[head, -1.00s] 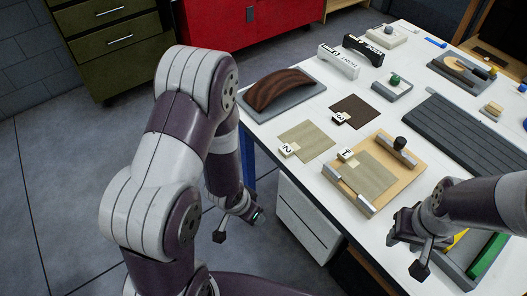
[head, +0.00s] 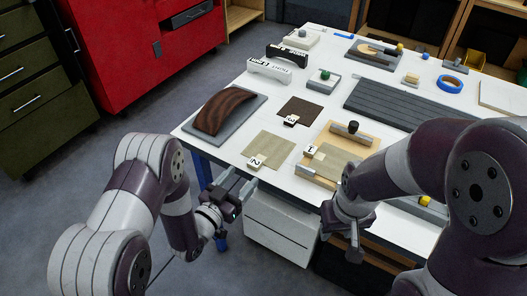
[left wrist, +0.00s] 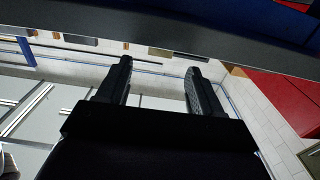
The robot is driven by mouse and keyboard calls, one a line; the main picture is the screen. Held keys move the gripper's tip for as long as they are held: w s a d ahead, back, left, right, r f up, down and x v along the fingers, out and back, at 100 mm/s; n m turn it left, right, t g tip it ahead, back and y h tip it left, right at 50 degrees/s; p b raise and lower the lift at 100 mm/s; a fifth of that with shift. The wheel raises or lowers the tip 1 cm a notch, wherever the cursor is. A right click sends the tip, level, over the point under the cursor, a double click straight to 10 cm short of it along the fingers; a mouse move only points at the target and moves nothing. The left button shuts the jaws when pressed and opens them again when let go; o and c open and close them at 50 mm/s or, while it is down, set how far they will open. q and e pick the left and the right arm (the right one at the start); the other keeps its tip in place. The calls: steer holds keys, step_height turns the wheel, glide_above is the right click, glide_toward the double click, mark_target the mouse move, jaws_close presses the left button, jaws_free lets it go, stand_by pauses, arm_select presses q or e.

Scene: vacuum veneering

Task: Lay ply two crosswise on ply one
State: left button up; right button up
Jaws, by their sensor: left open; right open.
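Ply two, a light tan sheet with a white tab marked 2 (head: 270,149), lies flat on the white table, apart from ply one. Ply one (head: 336,162), a similar sheet with a tab marked 1, lies on a wooden board (head: 354,140) with metal bars; my right arm partly covers the board. My left gripper (head: 246,187) is open and empty, off the table's front-left edge and near ply two. In the left wrist view its two fingers (left wrist: 160,85) are spread with nothing between them. My right gripper (head: 354,245) is open at the table's front edge, below the board.
A dark brown sheet marked 3 (head: 300,110) lies behind ply two. A curved dark wood form (head: 225,110) sits on a grey base at the left. A ribbed grey mat (head: 400,104) lies at the right. White and black label stands (head: 270,71) are at the back.

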mark_target(252, 166)
arm_select(q)
steer(key=x, duration=0.3)
steer(key=shift+w+d, duration=0.2)
steer(key=shift+d, duration=0.1)
steer(key=shift+w+d, duration=0.15)
steer(key=shift+w, duration=0.15)
jaws_close()
